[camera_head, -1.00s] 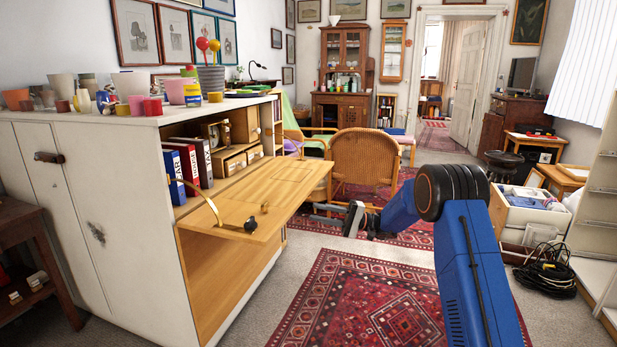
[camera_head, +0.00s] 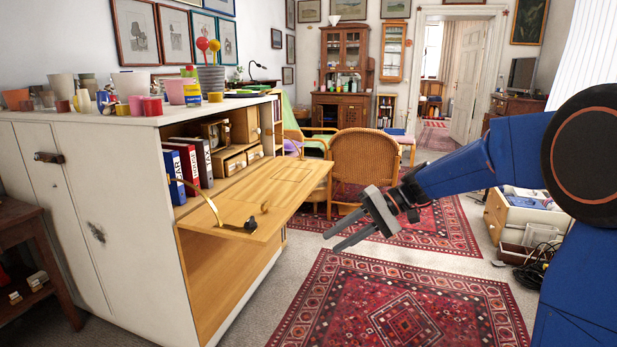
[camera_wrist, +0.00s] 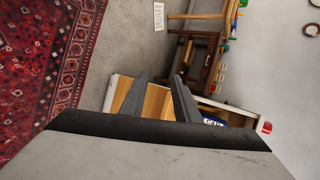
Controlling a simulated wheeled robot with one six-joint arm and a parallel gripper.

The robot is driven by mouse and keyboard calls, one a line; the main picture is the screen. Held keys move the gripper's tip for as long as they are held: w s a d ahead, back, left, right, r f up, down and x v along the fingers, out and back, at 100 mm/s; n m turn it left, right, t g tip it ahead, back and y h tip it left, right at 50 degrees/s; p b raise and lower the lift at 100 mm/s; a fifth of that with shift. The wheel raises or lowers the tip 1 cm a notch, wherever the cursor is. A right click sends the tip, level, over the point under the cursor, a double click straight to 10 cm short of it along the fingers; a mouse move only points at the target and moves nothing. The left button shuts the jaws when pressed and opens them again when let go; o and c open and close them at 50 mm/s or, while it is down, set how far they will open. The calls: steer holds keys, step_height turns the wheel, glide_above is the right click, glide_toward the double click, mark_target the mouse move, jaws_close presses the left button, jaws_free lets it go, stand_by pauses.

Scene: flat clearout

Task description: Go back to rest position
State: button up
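My gripper (camera_head: 342,238) is in front of the open cabinet, above the carpet and to the right of the fold-down flap. Its two fingers are apart with nothing between them. It also shows in the wrist view (camera_wrist: 157,92), where the fingers stand apart in front of the cabinet's wooden inside. My blue arm reaches in from the right side of the head view.
The white cabinet (camera_head: 100,190) stands at the left with its wooden flap (camera_head: 265,200) folded down and binders (camera_head: 190,165) inside. Pots crowd its top. A wicker chair (camera_head: 362,160) stands behind my gripper. Boxes (camera_head: 520,215) are at the right. The red rug (camera_head: 405,310) is clear.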

steer(key=s+d+f+t+h, duration=0.2)
steer(key=s+d+h, duration=0.1)
steer(key=s+d, duration=0.4)
steer(key=s+d+f+t+h, duration=0.2)
steer(key=s+d+h, duration=0.2)
steer(key=s+d, duration=0.3)
steer(key=s+d+f+t+h, duration=0.2)
steer(key=s+d+h, duration=0.2)
steer(key=s, duration=1.1)
steer(key=d, duration=0.3)
steer(key=shift+s+f+t, duration=0.2)
steer(key=shift+s+t, duration=0.15)
steer(key=shift+t, duration=0.05)
stand_by(4.2)
